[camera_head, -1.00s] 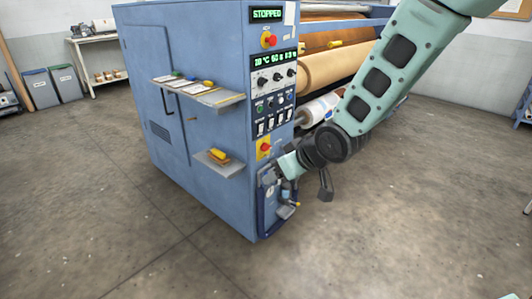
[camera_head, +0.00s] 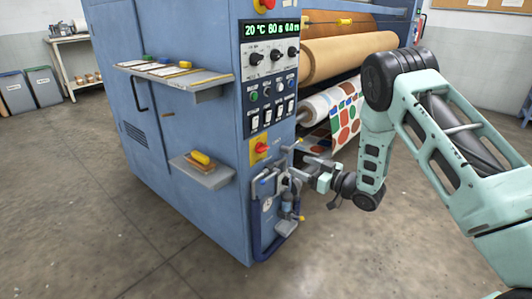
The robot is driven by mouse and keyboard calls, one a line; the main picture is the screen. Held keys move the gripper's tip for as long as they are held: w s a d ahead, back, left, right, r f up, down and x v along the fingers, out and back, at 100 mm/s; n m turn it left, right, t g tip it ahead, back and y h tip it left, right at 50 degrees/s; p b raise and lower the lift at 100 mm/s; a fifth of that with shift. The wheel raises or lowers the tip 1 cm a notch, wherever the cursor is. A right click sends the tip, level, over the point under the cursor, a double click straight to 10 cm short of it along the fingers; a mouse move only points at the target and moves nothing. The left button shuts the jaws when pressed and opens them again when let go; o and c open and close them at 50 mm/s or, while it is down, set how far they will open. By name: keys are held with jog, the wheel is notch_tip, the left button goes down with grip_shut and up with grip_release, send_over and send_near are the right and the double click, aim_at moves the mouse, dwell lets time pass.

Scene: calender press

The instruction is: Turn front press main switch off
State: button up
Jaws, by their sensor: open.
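The main switch (camera_head: 261,149) is a red rotary knob on a yellow plate, low on the front panel of the blue press cabinet (camera_head: 190,110). It sits below the rows of buttons and rocker switches. The knob's exact angle is too small to read. My gripper (camera_head: 293,162) is open and empty, just right of the switch and close to the panel, apart from the knob. Its fingers point left toward the panel and are small in the view.
A display (camera_head: 271,30) reads about 20 °C and 60 s. Hoses and a gauge unit (camera_head: 268,204) hang below the switch. Two shelves (camera_head: 205,172) jut from the cabinet's left side. A patterned roll (camera_head: 335,108) lies behind my arm. The floor in front is clear.

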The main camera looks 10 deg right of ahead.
aim_at(265, 151)
jog(key=b+x, duration=0.2)
jog(key=x, duration=1.3)
jog(key=shift+a, duration=0.1)
jog(key=shift+f, duration=0.1)
jog(key=c, duration=1)
